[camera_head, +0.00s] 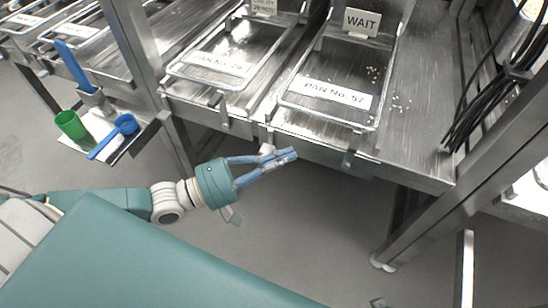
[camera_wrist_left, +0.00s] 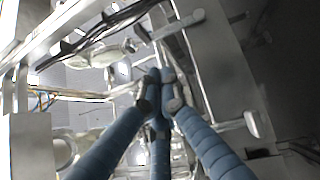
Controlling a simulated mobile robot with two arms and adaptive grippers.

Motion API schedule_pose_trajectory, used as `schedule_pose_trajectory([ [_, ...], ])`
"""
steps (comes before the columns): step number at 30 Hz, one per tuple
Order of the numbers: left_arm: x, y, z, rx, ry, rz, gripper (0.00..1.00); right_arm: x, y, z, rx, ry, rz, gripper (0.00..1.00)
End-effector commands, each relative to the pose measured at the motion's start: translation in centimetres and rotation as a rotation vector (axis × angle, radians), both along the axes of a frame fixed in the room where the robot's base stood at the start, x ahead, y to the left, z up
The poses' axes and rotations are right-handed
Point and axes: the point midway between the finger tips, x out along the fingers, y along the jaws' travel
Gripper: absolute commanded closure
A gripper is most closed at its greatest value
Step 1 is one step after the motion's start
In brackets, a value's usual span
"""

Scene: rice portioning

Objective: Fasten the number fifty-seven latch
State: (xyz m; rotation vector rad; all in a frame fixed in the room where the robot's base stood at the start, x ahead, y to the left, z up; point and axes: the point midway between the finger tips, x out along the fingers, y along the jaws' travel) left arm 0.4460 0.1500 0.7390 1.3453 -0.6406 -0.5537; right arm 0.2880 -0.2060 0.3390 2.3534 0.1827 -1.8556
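The pan labelled PAN No. 57 (camera_head: 286,99) sits on the steel counter, with a WAIT sign (camera_head: 361,22) behind it. A small metal latch-like tab (camera_head: 348,159) hangs at the counter's front edge below this pan; its exact position is too small to tell. My left gripper (camera_head: 292,154) is in front of and below the counter edge, left of that tab and apart from it. Its blue fingers are drawn together, and in the left wrist view the grey fingertips (camera_wrist_left: 160,88) meet with nothing clear between them. My right gripper is not recognisable in view.
A neighbouring pan (camera_head: 238,83) stands to the left, with another tab (camera_head: 224,121) at its front edge. Loose white grains lie right of pan 57. A side shelf holds a green cup (camera_head: 70,125) and a blue scoop (camera_head: 126,124). Dark cables (camera_head: 490,100) hang at right.

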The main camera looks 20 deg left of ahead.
Motion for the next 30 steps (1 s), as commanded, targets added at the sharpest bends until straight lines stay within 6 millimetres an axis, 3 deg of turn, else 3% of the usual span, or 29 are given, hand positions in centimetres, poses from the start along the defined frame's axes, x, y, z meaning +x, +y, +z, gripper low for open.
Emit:
schedule_pose_trajectory([
  [6, -1.4, 1.4, -0.3, 0.0, 0.0, 0.0, 1.0, -0.3, 0.4, -1.0, 0.006, 0.007, 0.001, 1.0],
  [23, -1.5, 1.4, -0.3, 0.0, -0.001, 0.0, 1.0, -0.8, 0.6, -1.2, 0.009, 0.014, 0.001, 1.0],
  [26, -1.6, 0.8, -0.7, 0.024, -0.006, 0.0, 1.0, -0.7, 0.6, -0.8, 0.009, 0.011, 0.0, 1.0],
  [30, -2.1, -2.3, -2.9, 0.185, -0.04, -0.003, 1.0, -0.1, 0.6, 1.3, 0.009, 0.001, -0.001, 1.0],
])
